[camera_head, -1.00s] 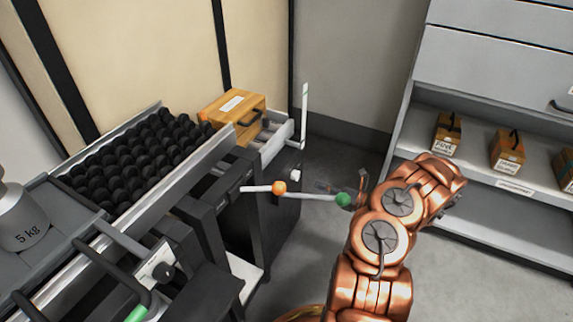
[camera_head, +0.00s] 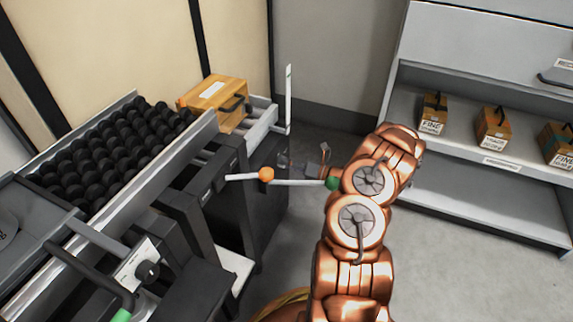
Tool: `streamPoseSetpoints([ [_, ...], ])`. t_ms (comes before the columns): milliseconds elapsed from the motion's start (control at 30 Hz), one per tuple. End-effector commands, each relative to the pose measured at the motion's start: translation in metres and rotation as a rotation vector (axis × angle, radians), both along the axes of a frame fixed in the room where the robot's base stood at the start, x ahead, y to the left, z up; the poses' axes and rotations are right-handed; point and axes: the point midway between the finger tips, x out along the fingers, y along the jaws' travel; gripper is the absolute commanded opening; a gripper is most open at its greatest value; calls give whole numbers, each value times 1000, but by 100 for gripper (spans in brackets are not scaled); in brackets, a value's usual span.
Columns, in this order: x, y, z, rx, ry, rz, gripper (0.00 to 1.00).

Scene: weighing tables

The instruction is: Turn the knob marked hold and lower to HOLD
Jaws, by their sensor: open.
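A black knob (camera_head: 147,271) sits on a white plate (camera_head: 136,262) at the lower left, on the near side of the roller table. Its marking is too small to read. My gripper (camera_head: 303,160) is open at the far end of my copper arm, beside the dark cabinet (camera_head: 262,200) and well away from that black knob. A small white fitting on the cabinet's side, seen earlier, is now hidden around my gripper. I cannot tell which of these is marked hold and lower, and no HOLD mark is legible.
A bar with an orange ball (camera_head: 266,174) and a green ball (camera_head: 332,183) crosses in front of my gripper. A wooden box (camera_head: 208,93) stands behind the black rollers (camera_head: 110,160). Shelves with small boxes (camera_head: 433,113) stand right.

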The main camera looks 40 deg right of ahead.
Motion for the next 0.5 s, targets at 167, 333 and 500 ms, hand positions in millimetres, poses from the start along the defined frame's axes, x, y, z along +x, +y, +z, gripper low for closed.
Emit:
streamPoseSetpoints([
  [167, 0, 0, 0, 0, 0, 0, 61],
  [333, 0, 0, 0, 0, -1, 1, 44],
  [500, 0, 0, 0, 0, -1, 1, 26],
])
